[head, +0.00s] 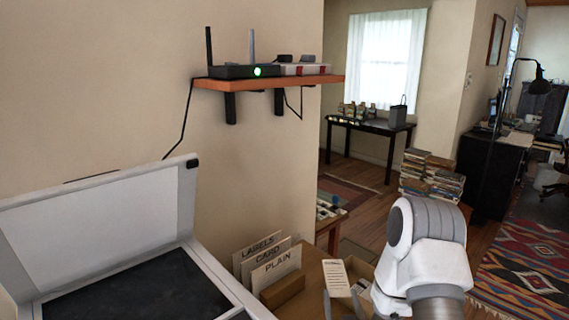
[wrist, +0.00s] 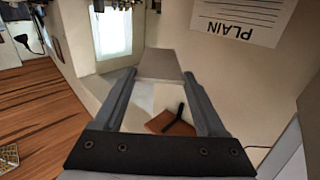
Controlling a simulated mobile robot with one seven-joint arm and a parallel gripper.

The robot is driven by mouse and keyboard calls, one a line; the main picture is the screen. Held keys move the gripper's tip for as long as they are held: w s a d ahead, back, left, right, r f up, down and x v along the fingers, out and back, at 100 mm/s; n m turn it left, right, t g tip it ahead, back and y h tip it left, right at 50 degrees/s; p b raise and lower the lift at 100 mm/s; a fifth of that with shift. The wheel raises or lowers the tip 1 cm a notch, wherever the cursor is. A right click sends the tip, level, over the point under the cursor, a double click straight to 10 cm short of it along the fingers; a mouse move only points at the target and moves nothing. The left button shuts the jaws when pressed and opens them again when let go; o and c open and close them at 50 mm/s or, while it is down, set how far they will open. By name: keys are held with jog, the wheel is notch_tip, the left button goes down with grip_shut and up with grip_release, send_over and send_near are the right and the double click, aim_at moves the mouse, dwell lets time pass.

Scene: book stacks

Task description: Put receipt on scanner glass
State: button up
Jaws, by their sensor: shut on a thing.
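The receipt (head: 335,277) is a small white slip with dark printed lines, in the lower middle of the head view. My gripper (head: 347,298) is at its lower end, shut on it. In the wrist view, a plain grey-beige piece (wrist: 160,65), which looks like the receipt's blank side, spans the tips of my gripper (wrist: 160,82). The scanner (head: 237,302) stands at the lower left of the head view with its pale lid (head: 95,225) raised. Its dark glass (head: 140,290) is bare where it shows; its near part is cut off by the frame.
A paper holder with cards marked LABELS, CARD and PLAIN (head: 277,268) stands between scanner and gripper; the PLAIN card (wrist: 238,20) also shows in the wrist view. A wall shelf (head: 270,83) with a router (head: 235,71) hangs above.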

notch_tip(320, 180, up, 8)
jog(key=p, duration=0.6)
jog(key=shift+p, duration=0.4)
jog(key=s+d+f+n+g+y+b, duration=0.1)
jog(key=s+d+f+n+y+b, duration=0.3)
jog(key=d+f+y+b, duration=0.4)
jog(key=s+d+f+n+g+y+b, duration=0.1)
jog(key=s+d+f+n+b, duration=0.1)
jog(key=s, duration=0.5)
jog(key=s+d+f+n+g+y+b, duration=0.2)
jog(key=s+d+f+b, duration=0.2)
jog(key=s+f+b, duration=0.2)
jog(key=shift+s+d+y+b, duration=0.15)
jog(key=shift+s+y+b, duration=0.2)
jog(key=shift+b, duration=0.4)
